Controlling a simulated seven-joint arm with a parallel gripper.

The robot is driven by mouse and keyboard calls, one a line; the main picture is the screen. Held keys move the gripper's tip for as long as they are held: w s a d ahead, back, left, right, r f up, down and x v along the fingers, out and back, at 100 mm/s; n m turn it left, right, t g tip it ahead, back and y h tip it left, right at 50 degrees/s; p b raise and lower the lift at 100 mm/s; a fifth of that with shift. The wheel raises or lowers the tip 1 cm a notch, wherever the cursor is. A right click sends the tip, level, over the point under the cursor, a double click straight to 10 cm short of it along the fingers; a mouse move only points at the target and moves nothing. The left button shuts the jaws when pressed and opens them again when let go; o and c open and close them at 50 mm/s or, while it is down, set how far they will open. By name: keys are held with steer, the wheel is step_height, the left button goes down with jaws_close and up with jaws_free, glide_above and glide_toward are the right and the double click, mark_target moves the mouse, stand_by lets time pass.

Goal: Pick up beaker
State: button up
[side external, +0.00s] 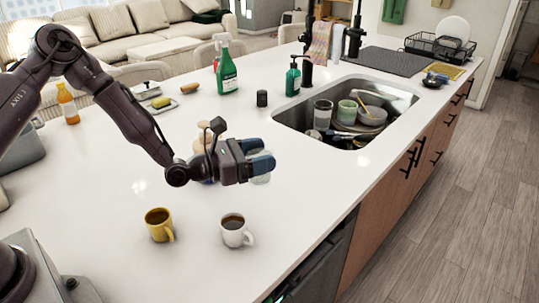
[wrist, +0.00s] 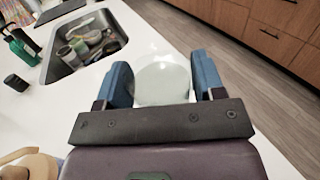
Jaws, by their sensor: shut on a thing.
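The beaker is a clear glass vessel, seen in the wrist view (wrist: 160,82) between the two blue fingers of my gripper (wrist: 165,85). In the side external view my gripper (side external: 262,165) reaches over the white counter, left of the sink, and is shut on the beaker. Only a pale glassy part of the beaker (side external: 262,179) shows there, below the blue fingertips; the rest is hidden by the fingers. I cannot tell whether its base touches the counter.
A yellow mug (side external: 158,225) and a white mug (side external: 234,231) stand in front of my gripper. Light wooden items (side external: 205,135) stand just behind it. The sink (side external: 345,135) holds dishes; a black shaker (side external: 262,98) and green spray bottle (side external: 226,70) stand farther back.

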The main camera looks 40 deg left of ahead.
steer(key=shift+s+a+r, duration=0.1)
steer(key=shift+s+r, duration=0.25)
steer(key=shift+s, duration=0.4)
steer(key=shift+s+a+r, duration=0.1)
steer(key=shift+s+r, duration=0.2)
steer(key=shift+s, duration=0.45)
steer(key=shift+s+a+r, duration=0.1)
steer(key=shift+s+r, duration=0.25)
steer(key=shift+s, duration=0.4)
steer(key=shift+s, duration=0.1)
